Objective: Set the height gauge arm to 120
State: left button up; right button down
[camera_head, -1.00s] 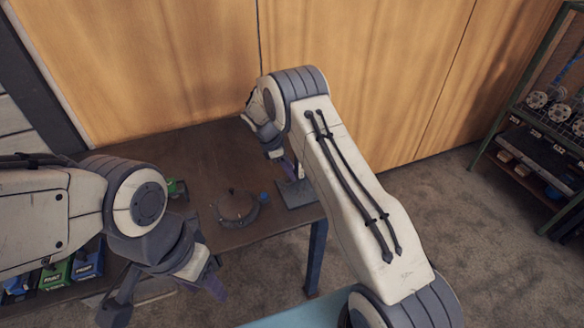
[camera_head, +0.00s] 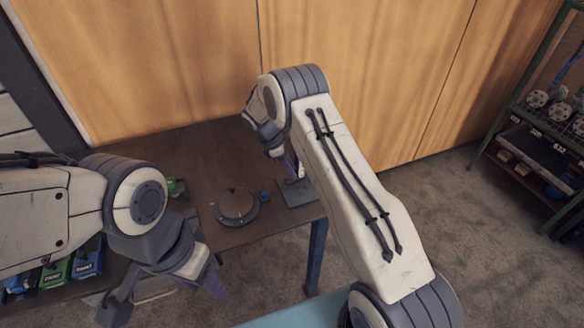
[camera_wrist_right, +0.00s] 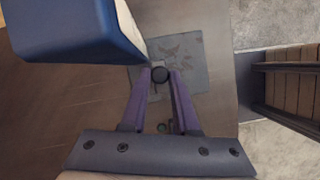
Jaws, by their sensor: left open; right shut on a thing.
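The height gauge's grey square base plate (camera_head: 297,192) stands at the right end of the brown table. In the right wrist view the plate (camera_wrist_right: 196,62) lies below my fingers. My right gripper (camera_wrist_right: 160,80) is shut on a small dark round knob (camera_wrist_right: 160,74), held between its purple fingertips. In the head view my right gripper (camera_head: 292,166) is just above the plate, mostly hidden by my forearm. The gauge's scale and arm height cannot be read. My left gripper (camera_head: 217,284) is open and empty by the table's front edge, away from the gauge.
A dark round lidded object (camera_head: 236,207) sits on the table left of the plate, with a small blue piece (camera_head: 264,196) beside it. A blue and white block (camera_wrist_right: 75,30) is close in the right wrist view. A shelf rack (camera_head: 540,120) stands far right.

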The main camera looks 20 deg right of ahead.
dwell(0.8)
notch_tip(320, 180, up, 11)
jog(key=p, duration=0.5)
jog(key=shift+d+f, duration=0.1)
jog(key=shift+f, duration=0.05)
jog(key=c, duration=0.9)
grip_release()
